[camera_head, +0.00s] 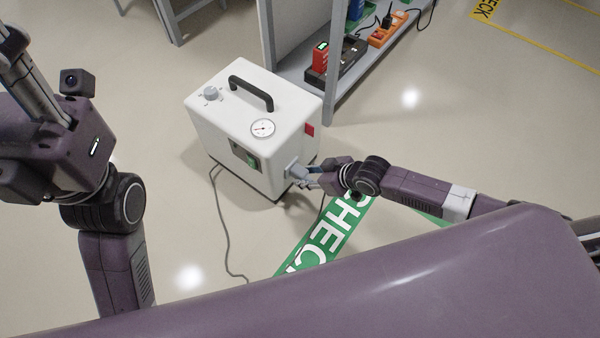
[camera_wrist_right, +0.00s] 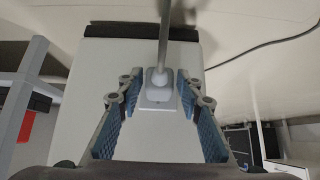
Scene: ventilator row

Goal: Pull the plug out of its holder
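The white machine (camera_head: 250,125) stands on the floor, with a plug (camera_head: 296,170) low on its side near my right gripper. In the right wrist view the grey plug (camera_wrist_right: 159,80) sits against a light grey square holder (camera_wrist_right: 158,104), with its cord running up. My right gripper (camera_head: 306,178) is at the plug. In the right wrist view its blue-padded fingers (camera_wrist_right: 157,92) stand apart on both sides of the plug, with gaps visible. My left arm (camera_head: 75,160) is at the left; its gripper is not seen.
A grey cable (camera_head: 225,230) trails from the machine over the floor. A shelf unit (camera_head: 335,85) behind it holds a red device (camera_head: 320,57) and an orange power strip (camera_head: 388,30). A green floor marking (camera_head: 325,235) lies in front. Open floor is at the right.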

